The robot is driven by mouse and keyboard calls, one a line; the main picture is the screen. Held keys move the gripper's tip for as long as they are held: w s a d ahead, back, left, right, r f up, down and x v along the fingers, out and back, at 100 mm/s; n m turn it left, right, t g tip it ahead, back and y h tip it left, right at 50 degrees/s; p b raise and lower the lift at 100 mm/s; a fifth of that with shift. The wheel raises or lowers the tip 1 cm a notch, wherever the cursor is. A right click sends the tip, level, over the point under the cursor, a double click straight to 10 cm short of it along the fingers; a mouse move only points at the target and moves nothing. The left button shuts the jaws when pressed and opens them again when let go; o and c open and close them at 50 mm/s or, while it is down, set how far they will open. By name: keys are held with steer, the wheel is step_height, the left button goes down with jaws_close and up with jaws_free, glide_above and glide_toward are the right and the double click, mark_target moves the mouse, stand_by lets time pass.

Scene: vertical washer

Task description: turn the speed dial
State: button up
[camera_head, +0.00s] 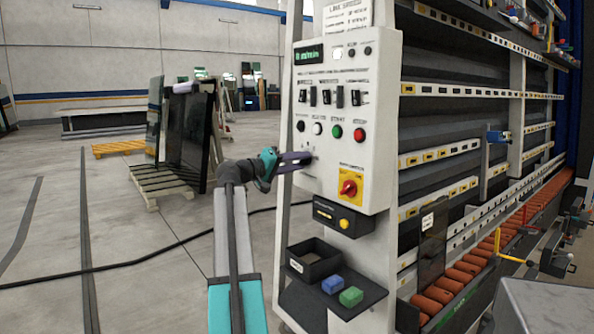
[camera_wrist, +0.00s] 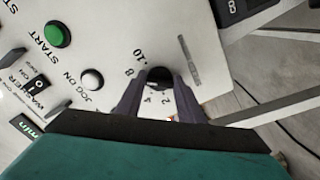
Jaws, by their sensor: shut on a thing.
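The speed dial (camera_wrist: 160,74) is a small black knob on the white control panel (camera_head: 336,100), with a numbered scale around it. In the wrist view, my gripper (camera_wrist: 160,82) has one finger on each side of the knob and is shut on it. The numbers 10, 8, 4 and 2 are readable; part of the scale is hidden by the fingers. In the head view, my gripper (camera_head: 308,157) reaches the panel from the left, below the row of buttons, and hides most of the dial.
White, green (camera_head: 337,132) and red (camera_head: 359,134) buttons sit just above the dial. A red emergency knob (camera_head: 348,187) on yellow is to the lower right. A black tray (camera_head: 314,262) and shelf stick out below. The floor to the left is mostly open.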

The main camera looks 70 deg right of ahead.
steer(key=shift+r+m+b, duration=0.15)
steer(key=shift+m+b, duration=0.15)
steer(key=shift+m, duration=0.2)
steer(key=o, duration=0.9)
steer(key=shift+d, duration=0.1)
steer(key=shift+o, duration=0.8)
steer(key=shift+f, duration=0.2)
steer(key=v, duration=1.4)
steer(key=shift+p, duration=0.3)
